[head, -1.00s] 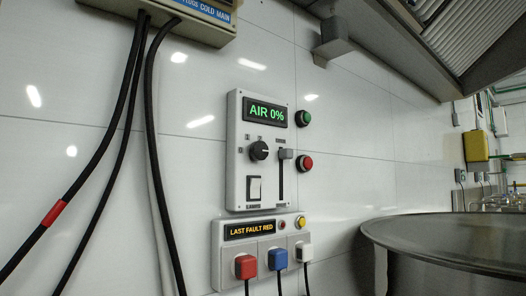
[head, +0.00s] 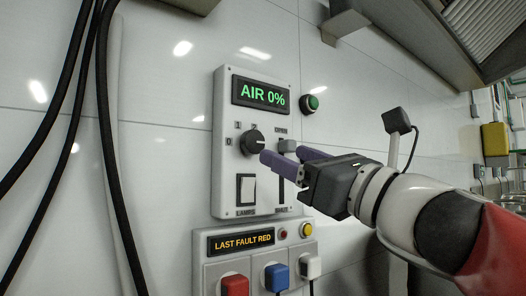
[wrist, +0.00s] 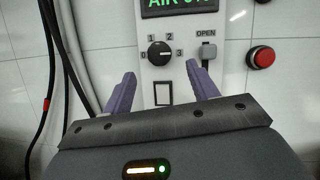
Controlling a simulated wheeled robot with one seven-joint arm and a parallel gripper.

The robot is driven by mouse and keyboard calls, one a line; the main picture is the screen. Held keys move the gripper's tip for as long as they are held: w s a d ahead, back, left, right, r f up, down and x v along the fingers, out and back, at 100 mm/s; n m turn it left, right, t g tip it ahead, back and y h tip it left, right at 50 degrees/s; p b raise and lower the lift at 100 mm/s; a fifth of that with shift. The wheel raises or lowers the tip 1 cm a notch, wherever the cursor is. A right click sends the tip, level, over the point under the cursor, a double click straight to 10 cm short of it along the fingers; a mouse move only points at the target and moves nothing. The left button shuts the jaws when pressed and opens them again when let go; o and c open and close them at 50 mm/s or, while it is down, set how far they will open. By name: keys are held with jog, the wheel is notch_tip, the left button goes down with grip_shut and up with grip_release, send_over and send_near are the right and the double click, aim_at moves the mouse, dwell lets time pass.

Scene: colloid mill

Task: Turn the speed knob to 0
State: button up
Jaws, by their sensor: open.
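The speed knob (head: 253,142) is a round black dial on a light grey wall panel (head: 225,190), ringed by the marks 0 to 3. In the wrist view the knob (wrist: 160,53) shows its white pointer line towards the right, at the 3. My gripper (head: 281,154) is at the panel, right of the knob in the head view, with purple fingers. In the wrist view the gripper (wrist: 160,72) is open, one finger on each side below the knob. Nothing is held between the fingers. Whether a fingertip touches the panel I cannot tell.
A slider lever (head: 287,146) stands at the OPEN end of its slot, close by my fingers. A rocker switch (head: 246,190) is below the knob. The display (head: 260,94) reads AIR 0%.

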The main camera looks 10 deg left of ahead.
aim_at(256, 142)
jog(key=p+x, duration=0.1)
jog(key=x, duration=0.6)
jog(key=shift+w+a+p, duration=0.1)
jog(key=shift+a+p, duration=0.15)
jog(key=shift+p, duration=0.1)
jog(key=c, duration=1)
